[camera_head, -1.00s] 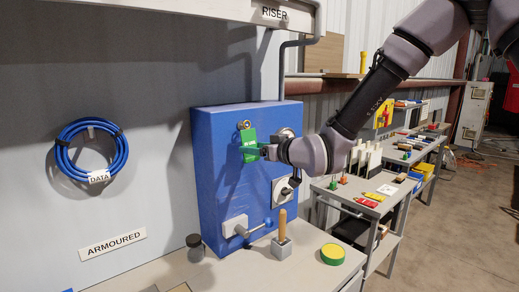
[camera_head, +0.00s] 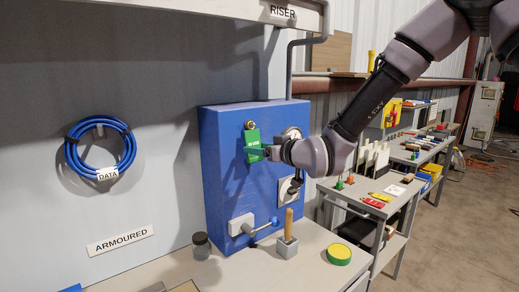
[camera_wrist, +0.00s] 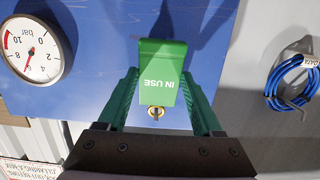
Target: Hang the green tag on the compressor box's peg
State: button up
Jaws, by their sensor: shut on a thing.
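The green tag (camera_head: 253,141), marked IN USE, is upright in front of the blue compressor box (camera_head: 225,190). My gripper (camera_head: 265,152) is shut on it from the right. In the wrist view the tag (camera_wrist: 163,75) appears upside down between the two green fingers (camera_wrist: 163,95). The brass peg (camera_head: 250,125) shows just above the tag's top edge. In the wrist view the peg (camera_wrist: 155,113) sits right at that edge. I cannot tell whether the tag's hole is around the peg or only in front of it.
A pressure gauge (camera_wrist: 33,50) is on the box beside the tag. Below are a lever valve (camera_head: 243,226), a wooden-handled tool (camera_head: 287,235) and a green-yellow disc (camera_head: 339,254) on the bench. A blue cable coil (camera_head: 98,150) hangs on the wall to the left.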

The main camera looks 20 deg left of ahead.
jog(key=o, duration=1.4)
jog(key=shift+c, duration=0.2)
jog(key=shift+d, duration=0.1)
jog(key=v, duration=1.1)
jog(key=w+d+r+m+t+h, duration=0.1)
jog(key=w+d+r+m+h, duration=0.15)
jog(key=d, duration=0.65)
jog(key=w+d+r+m+t+h, duration=0.1)
jog(key=w+d+r+m+h, duration=0.2)
jog(key=d, duration=0.6)
jog(key=w+d+r+m+t+h, duration=0.1)
jog(key=w+d+r+m+h, duration=0.2)
jog(key=d, duration=0.6)
jog(key=s+d+r+m+g+h, duration=0.3)
jog(key=s+d+m, duration=0.5)
jog(key=s+d, duration=0.7)
jog(key=d+h, duration=0.1)
jog(key=d, duration=0.2)
jog(key=shift+d+r, duration=0.3)
jog(key=shift+r, duration=0.05)
